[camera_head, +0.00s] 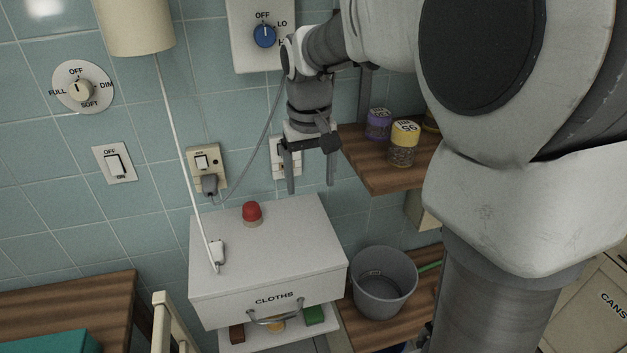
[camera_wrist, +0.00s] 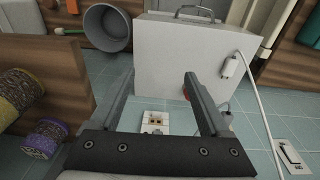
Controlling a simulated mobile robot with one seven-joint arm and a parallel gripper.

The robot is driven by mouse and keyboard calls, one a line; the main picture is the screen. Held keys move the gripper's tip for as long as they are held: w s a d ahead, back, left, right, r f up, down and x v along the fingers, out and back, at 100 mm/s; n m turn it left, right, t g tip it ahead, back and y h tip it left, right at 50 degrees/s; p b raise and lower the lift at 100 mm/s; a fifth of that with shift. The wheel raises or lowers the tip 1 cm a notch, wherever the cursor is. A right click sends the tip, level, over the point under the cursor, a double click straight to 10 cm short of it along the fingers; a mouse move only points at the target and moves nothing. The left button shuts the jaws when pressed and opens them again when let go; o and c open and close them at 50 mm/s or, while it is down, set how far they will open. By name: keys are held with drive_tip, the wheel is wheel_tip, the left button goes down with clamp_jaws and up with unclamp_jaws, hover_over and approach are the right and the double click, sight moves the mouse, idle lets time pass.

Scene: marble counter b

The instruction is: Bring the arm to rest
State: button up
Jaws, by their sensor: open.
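My gripper (camera_head: 311,186) hangs with its fingers pointing down in the head view, above and behind the right part of the white cabinet top. Its two fingers are apart with nothing between them. In the wrist view the open gripper (camera_wrist: 161,84) shows both fingers, with the white cabinet and a wall socket beyond them. My arm reaches in from the right and is bent at the wrist, in front of the tiled wall and left of the wooden shelf.
The white cabinet (camera_head: 235,268) labelled CLOTHS carries a red button (camera_head: 252,212) and a cord plug. A wooden shelf (camera_head: 385,180) with jars (camera_head: 403,143) is close right of my gripper. A grey bucket (camera_head: 383,283) stands lower right. A blue-knob dial (camera_head: 264,36) is on the wall above.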

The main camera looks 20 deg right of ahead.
drive_tip(key=shift+s+r, duration=0.25)
drive_tip(key=shift+s, duration=0.3)
drive_tip(key=s+r+t, duration=0.2)
drive_tip(key=s+t, duration=0.2)
drive_tip(key=s, duration=1.4)
drive_tip(key=shift+s+a+r, duration=0.15)
drive_tip(key=shift+s+r, duration=0.1)
drive_tip(key=shift+s, duration=0.05)
idle(0.9)
